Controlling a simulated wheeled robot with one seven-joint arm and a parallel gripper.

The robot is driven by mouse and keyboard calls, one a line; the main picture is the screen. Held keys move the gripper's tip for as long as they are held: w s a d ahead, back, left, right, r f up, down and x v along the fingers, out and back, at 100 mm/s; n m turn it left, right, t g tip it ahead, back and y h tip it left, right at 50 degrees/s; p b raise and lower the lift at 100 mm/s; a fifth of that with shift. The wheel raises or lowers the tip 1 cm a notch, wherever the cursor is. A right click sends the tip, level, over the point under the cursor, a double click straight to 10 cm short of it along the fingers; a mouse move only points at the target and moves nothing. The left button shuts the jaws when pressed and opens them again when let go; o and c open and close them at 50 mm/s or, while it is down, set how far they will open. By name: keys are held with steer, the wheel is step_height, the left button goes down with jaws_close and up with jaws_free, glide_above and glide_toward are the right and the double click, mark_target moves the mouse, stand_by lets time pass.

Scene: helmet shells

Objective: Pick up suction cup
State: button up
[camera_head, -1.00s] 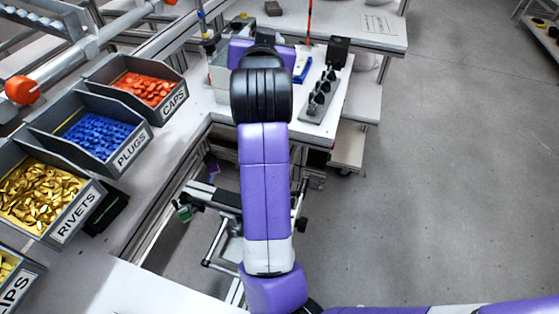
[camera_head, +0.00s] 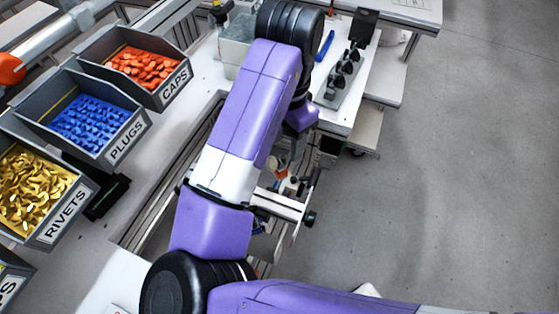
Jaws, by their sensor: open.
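No single suction cup can be picked out with certainty. Several black knob-like pieces (camera_head: 347,68), which may be suction cups, stand in a row on a grey strip-shaped holder (camera_head: 331,95) on the white bench, right of my arm. My purple arm rises through the middle of the view, bends at a black joint and comes down again left of the holder. My gripper's jaws are hidden behind the arm, so their place relative to the pieces does not show.
Grey bins of orange caps (camera_head: 177,89), blue plugs (camera_head: 128,139) and yellow rivets (camera_head: 69,212) line the left. A blue tool (camera_head: 324,45) lies left of the holder. A metal frame with clamps (camera_head: 284,205) stands below my arm. The floor (camera_head: 460,190) at right is clear.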

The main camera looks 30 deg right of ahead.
mark_target(283, 156)
steer(key=f, duration=0.4)
steer(key=f+p, duration=0.1)
steer(key=f, duration=0.1)
steer(key=shift+w+a+f, duration=0.1)
steer(key=shift+a+f, duration=0.1)
steer(key=shift+a, duration=0.1)
jaws_close()
